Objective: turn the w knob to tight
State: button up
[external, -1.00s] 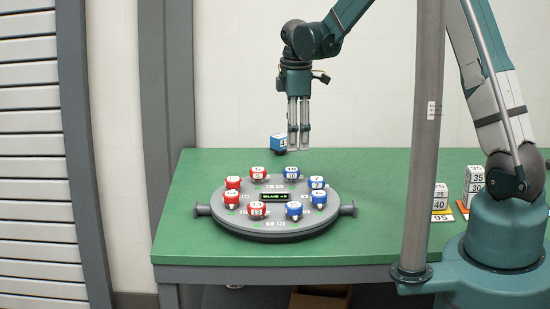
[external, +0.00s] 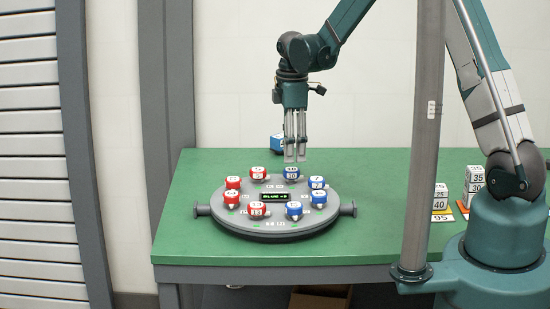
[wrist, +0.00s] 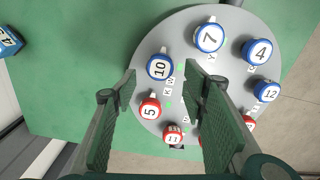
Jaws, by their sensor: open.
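A round grey dial plate (external: 245,222) lies on the green table. Blue and red numbered knobs stand in a ring on it. My gripper (external: 295,159) is open and empty, pointing down just above the blue knob marked 10 (external: 291,172) at the plate's back. In the wrist view this knob (wrist: 158,67) shows between my fingertips (wrist: 160,71), with a white pointer on top. A small W label (wrist: 166,93) seems to lie between knob 10 and the red knob marked 5 (wrist: 150,107); I cannot tell for sure which knob it belongs to.
Other blue knobs, such as 7 (wrist: 208,38) and 4 (wrist: 257,52), stand close by. A small display (external: 275,197) sits mid-plate. A blue and white block (external: 277,142) is behind the plate. Stacked grey blocks (external: 474,181) stand at the right.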

aim_at(292, 169)
jog(key=shift+f, duration=2.6)
jog(key=c, duration=0.9)
